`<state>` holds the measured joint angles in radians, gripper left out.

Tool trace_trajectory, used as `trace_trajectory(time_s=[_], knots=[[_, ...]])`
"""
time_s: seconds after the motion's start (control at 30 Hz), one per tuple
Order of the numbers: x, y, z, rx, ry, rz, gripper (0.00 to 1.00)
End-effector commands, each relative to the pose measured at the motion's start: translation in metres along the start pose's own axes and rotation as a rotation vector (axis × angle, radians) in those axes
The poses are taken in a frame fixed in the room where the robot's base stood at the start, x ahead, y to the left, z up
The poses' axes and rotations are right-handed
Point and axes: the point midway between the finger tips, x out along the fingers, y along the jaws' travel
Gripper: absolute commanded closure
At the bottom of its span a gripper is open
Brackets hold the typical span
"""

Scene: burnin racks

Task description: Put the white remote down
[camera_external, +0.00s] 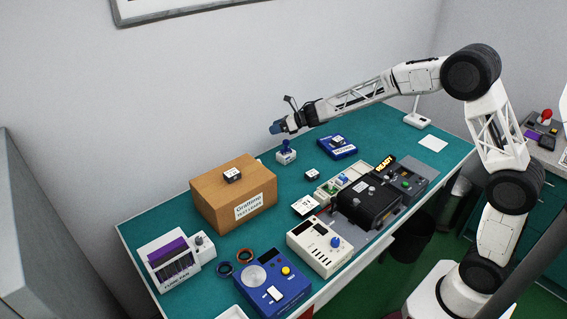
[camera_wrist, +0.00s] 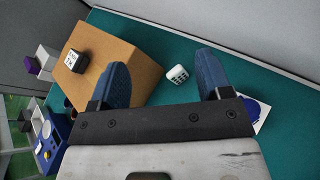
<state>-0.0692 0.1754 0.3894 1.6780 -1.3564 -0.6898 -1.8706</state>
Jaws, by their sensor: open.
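My gripper (camera_external: 281,135) is open over the back of the green table, right of the cardboard box. In the wrist view its two blue fingers (camera_wrist: 163,82) are spread wide apart with nothing gripped. A small white block with dark marks (camera_wrist: 177,74) shows in the gap between them, beyond the fingers and apart from them. It looks like the white remote, but it is too small to be sure. In the external view a white block (camera_external: 286,158) stands on the table just below my gripper, with blue above it. I cannot tell whether that blue is its top or a finger.
The cardboard box (camera_external: 211,201) carries a small dark cube (camera_external: 232,175). A blue tray (camera_external: 337,150) lies to the right. Black equipment (camera_external: 370,205), a cream device (camera_external: 318,250) and a blue device (camera_external: 265,280) fill the front. Bare table lies around the white block.

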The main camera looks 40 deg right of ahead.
Motion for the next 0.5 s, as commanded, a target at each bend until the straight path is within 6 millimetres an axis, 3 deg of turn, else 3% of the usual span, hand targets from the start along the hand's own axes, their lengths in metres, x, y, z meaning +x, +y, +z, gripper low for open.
trace_trajectory(time_s=[0.2,0.5], knots=[[-0.068,0.003,0.026,0.329,-0.084,-0.206,0.28],[-0.166,0.013,0.029,0.814,-0.232,-0.448,0.28]])
